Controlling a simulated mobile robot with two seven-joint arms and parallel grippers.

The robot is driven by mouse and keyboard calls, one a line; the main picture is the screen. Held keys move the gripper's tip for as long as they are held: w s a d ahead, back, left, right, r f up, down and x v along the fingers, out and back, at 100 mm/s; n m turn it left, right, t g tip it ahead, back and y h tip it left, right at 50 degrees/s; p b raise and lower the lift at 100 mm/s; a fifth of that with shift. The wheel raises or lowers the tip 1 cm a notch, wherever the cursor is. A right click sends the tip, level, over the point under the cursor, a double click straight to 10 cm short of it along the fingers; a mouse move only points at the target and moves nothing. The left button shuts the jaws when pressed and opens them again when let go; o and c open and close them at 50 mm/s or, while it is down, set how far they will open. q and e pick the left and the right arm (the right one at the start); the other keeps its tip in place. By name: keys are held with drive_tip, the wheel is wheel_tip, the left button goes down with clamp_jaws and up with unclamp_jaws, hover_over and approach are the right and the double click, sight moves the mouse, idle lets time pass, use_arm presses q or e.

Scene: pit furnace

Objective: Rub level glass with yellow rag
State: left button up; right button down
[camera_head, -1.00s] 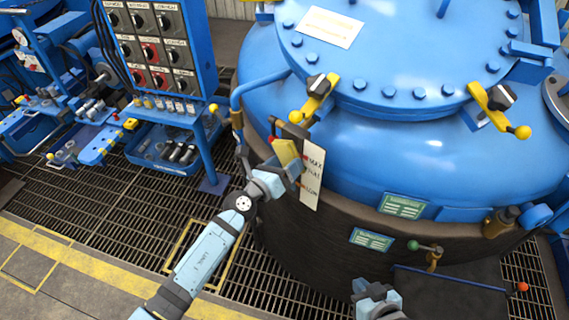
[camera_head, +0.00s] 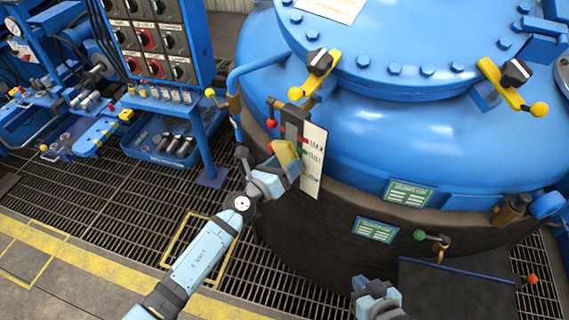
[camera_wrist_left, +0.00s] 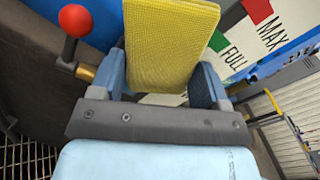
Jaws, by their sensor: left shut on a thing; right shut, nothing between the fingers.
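The yellow rag (camera_head: 285,153) is held in my left gripper (camera_head: 280,176), which is shut on it, and it stands up in front of the level gauge. In the left wrist view the folded yellow rag (camera_wrist_left: 170,45) rises between the two fingers (camera_wrist_left: 165,85). The level glass (camera_head: 291,128) is mostly hidden behind the rag; I cannot tell whether they touch. Its white scale plate (camera_head: 313,165) with red and green marks stands just right of the rag, and reads MAX and FULL in the left wrist view (camera_wrist_left: 265,35). My right gripper (camera_head: 375,290) is at the bottom edge, shut and empty.
The blue furnace vessel (camera_head: 400,150) fills the right side. A red ball-ended valve handle (camera_wrist_left: 75,20) is close left of my left gripper. A control panel (camera_head: 155,40) and a blue parts tray (camera_head: 165,145) stand to the left.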

use_arm(q)
wheel_tip(320, 180, down, 5)
drive_tip(key=b, duration=0.3)
drive_tip(key=shift+r+b, duration=0.2)
drive_tip(key=shift+b, duration=0.15)
drive_tip(key=shift+p+v, duration=0.35)
drive_tip(key=shift+v, duration=2.6)
drive_tip(key=shift+v, duration=1.5)
